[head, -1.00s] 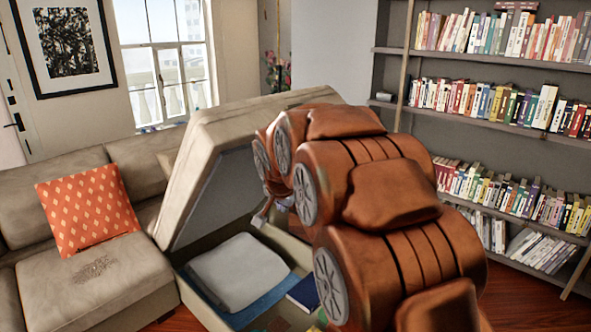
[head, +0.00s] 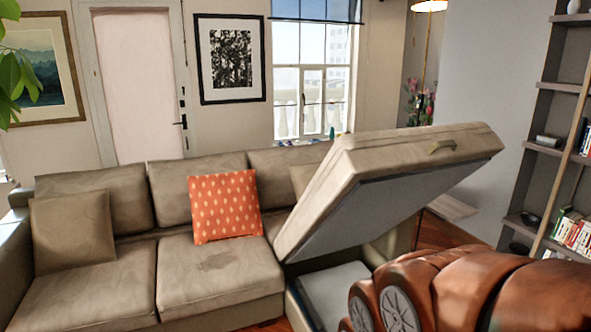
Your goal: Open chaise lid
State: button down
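The beige chaise lid (head: 400,165) is raised at a slant above its storage box (head: 296,308) in the head view. Part of a pale folded item (head: 335,285) shows inside the box. My orange-brown arm covers the lower right and hides the rest of the box. My gripper is not visible, and nothing seen holds the lid up.
The sofa (head: 120,285) with an orange patterned cushion (head: 224,206) stands left of the chaise. A bookshelf (head: 535,170) is at the right edge. Wooden floor (head: 445,230) shows behind the chaise, with a low pale surface (head: 450,207) beside it.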

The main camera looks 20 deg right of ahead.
aim_at(368, 191)
jog(key=u, duration=0.7)
jog(key=i, duration=2.6)
jog(key=z, duration=0.7)
